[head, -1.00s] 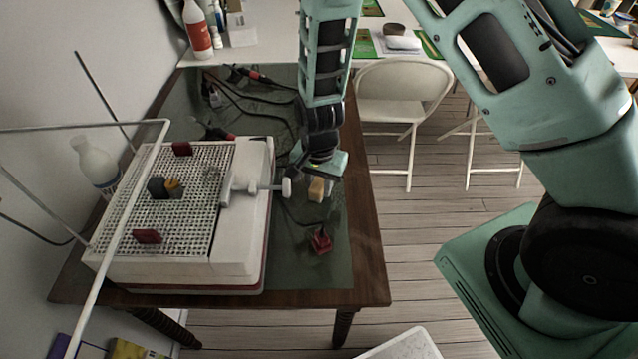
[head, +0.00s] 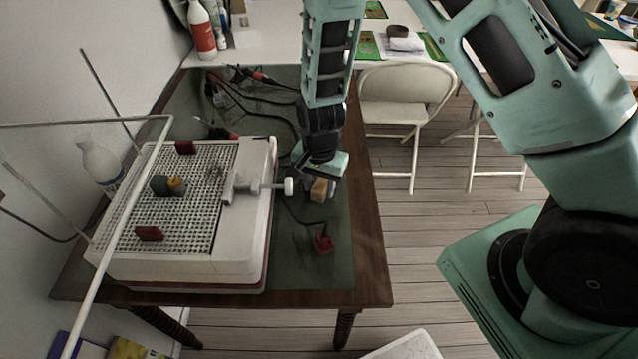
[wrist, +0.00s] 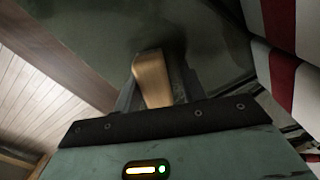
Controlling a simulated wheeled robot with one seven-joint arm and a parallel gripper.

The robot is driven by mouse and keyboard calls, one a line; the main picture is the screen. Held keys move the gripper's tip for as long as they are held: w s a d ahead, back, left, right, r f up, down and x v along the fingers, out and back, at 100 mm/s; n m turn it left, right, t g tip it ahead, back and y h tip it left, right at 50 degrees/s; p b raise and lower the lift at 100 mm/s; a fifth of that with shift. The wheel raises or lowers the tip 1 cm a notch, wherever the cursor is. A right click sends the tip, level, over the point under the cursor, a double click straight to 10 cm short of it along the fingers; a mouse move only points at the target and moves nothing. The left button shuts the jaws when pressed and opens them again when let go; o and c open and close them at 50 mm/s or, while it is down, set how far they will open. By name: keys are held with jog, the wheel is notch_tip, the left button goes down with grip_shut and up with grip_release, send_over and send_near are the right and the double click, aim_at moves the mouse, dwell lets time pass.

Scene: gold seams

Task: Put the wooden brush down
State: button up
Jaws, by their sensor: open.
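The wooden brush (head: 319,190) shows as a small tan block below my gripper, near the right side of the dark green mat (head: 335,270). In the wrist view the brush (wrist: 152,78) stands between the two fingers of my gripper (wrist: 155,90), its lower part hidden by the gripper body. The fingers are open around it, and a gap shows on the right side. My gripper (head: 318,180) is low over the mat, just right of the white machine's knob. I cannot tell whether the brush touches the mat.
A white machine with a perforated top (head: 180,210) fills the left of the table. Its clamp knob (head: 289,187) juts out close to my gripper. A red object (head: 323,243) lies nearer the front. Cables (head: 265,110) lie behind. The table's wooden right edge (head: 368,220) is close by.

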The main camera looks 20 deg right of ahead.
aim_at(322, 183)
notch_tip(322, 183, up, 12)
jog(key=p, duration=0.1)
jog(key=s+a+r+n, duration=0.2)
jog(key=s+r+n, duration=0.4)
jog(key=s, duration=0.5)
jog(key=s+a+r+n, duration=0.3)
jog(key=s+r+n, duration=0.3)
jog(key=s+n, duration=0.4)
jog(key=shift+s+a+r+n+y, duration=0.3)
jog(key=shift+s+a+n, duration=0.1)
jog(key=shift+s, duration=0.3)
